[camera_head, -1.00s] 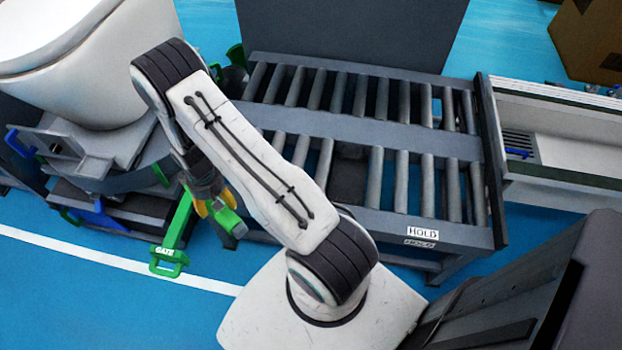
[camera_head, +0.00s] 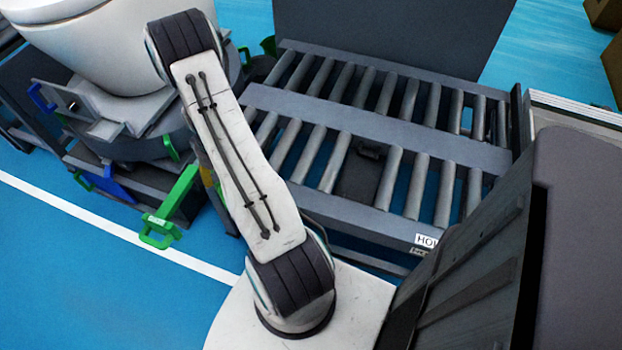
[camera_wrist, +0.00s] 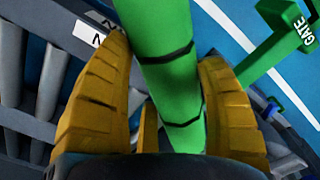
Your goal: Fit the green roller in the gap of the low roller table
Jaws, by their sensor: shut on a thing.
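The green roller (camera_wrist: 170,60), with thin black bands, is between the yellow fingers of my gripper (camera_wrist: 162,52) in the wrist view. The fingers are shut on it, and its far end runs out of the top of that view. In the head view my arm hides the roller, and only a yellow bit of my gripper (camera_head: 207,178) shows beside the arm. The low roller table (camera_head: 385,128) has two rows of grey rollers. The gap (camera_head: 362,172) is in its near row, over a dark panel, to the right of my arm. The roller is apart from the gap.
A green gate handle (camera_head: 168,212), marked GATE in the wrist view (camera_wrist: 268,45), sticks out left of my arm. A stand with a white toilet (camera_head: 125,45) is at the left. A dark upright panel (camera_head: 395,35) rises behind the table. Blue floor (camera_head: 60,260) is clear at the front left.

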